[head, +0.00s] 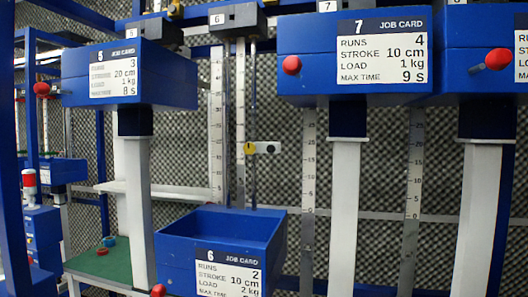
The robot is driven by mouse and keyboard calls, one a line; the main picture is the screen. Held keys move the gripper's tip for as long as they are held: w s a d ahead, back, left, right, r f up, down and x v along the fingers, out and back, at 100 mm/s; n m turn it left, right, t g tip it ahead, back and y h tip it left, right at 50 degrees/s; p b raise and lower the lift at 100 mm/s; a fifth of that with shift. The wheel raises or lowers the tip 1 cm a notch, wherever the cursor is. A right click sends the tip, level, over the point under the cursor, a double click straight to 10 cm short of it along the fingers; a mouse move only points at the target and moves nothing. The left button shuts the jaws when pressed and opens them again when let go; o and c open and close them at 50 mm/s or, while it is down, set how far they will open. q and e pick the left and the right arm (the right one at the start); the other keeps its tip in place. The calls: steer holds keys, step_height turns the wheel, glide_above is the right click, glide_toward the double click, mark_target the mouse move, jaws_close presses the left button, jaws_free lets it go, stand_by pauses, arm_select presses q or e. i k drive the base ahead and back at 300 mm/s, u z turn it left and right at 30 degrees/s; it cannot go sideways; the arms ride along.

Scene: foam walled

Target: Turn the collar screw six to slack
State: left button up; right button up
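Station six has a dark head marked 6 (234,20) at the top, with a thin vertical rod (253,100) below it. A small yellow knob (250,148), which looks like the collar screw, sits on the rod beside a white block with a dark spot (270,147). Whether the screw is tight or slack cannot be told. The open blue box six (180,245) is low under it, with a job card (228,272) reading runs 2, stroke 10 cm. Neither of my grippers is in view.
Blue box five (155,75) hangs at upper left and blue box seven (306,70), with a red knob (291,65), at upper right. Upright rulers (217,125) stand behind. A green bench top (105,265) lies at lower left. The space in front of the yellow knob looks clear.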

mark_target(250, 147)
steer(key=u, duration=2.45)
steer(key=i, duration=1.5)
steer(key=z, duration=2.35)
